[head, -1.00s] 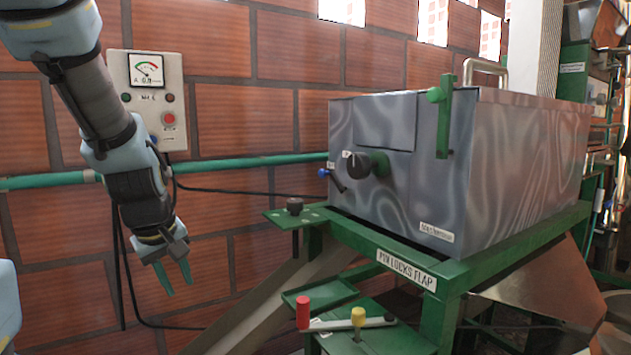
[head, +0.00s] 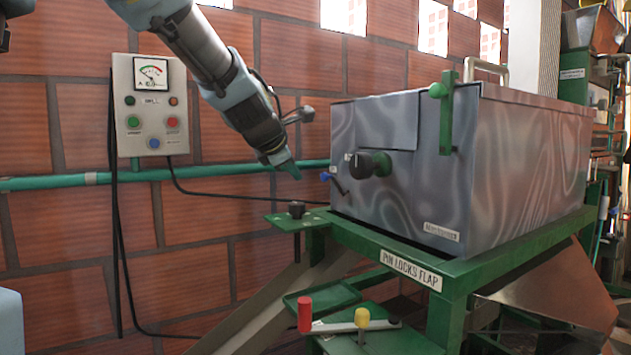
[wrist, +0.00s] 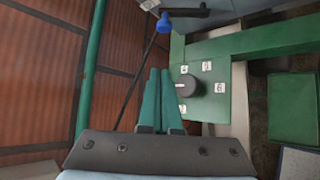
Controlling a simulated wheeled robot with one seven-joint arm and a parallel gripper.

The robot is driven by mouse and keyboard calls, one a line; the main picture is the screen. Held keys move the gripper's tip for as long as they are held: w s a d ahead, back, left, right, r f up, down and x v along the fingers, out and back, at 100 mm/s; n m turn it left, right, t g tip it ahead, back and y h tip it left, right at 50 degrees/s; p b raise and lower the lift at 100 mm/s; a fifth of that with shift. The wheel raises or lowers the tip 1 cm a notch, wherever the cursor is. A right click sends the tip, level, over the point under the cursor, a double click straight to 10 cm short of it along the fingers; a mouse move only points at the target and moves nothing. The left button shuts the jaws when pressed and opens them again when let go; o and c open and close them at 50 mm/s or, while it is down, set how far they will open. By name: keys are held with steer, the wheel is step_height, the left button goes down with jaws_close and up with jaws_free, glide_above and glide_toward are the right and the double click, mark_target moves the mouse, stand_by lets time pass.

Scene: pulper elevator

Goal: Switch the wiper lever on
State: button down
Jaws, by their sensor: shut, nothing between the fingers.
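No wiper label is readable. The blue knob also shows at the top of the wrist view (wrist: 163,22). A flat lever (head: 335,326) with red and yellow grips lies on the green shelf below. My gripper (head: 291,171) is left of the blue knob, close to it in the picture and apart from it. Its green fingers (wrist: 160,75) are together and empty.
A black dial (wrist: 187,86) with number tags is on a green plate (head: 290,221) below my gripper. A green pipe (head: 220,165) and a control panel (head: 150,105) are on the brick wall. A green bar (head: 446,115) stands on the box.

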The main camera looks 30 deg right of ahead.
mark_target(336, 184)
steer(key=shift+f, duration=0.1)
steer(key=x, duration=1)
steer(key=shift+w+f, duration=0.1)
steer(key=shift+w, duration=0.05)
steer(key=s+r+p, duration=0.2)
steer(key=shift+s+d+r, duration=0.1)
steer(key=shift+d+r, duration=0.2)
steer(key=shift+r, duration=0.05)
steer(key=shift+s+d+r+p, duration=0.25)
steer(key=shift+s+p, duration=0.15)
steer(key=shift+p, duration=0.25)
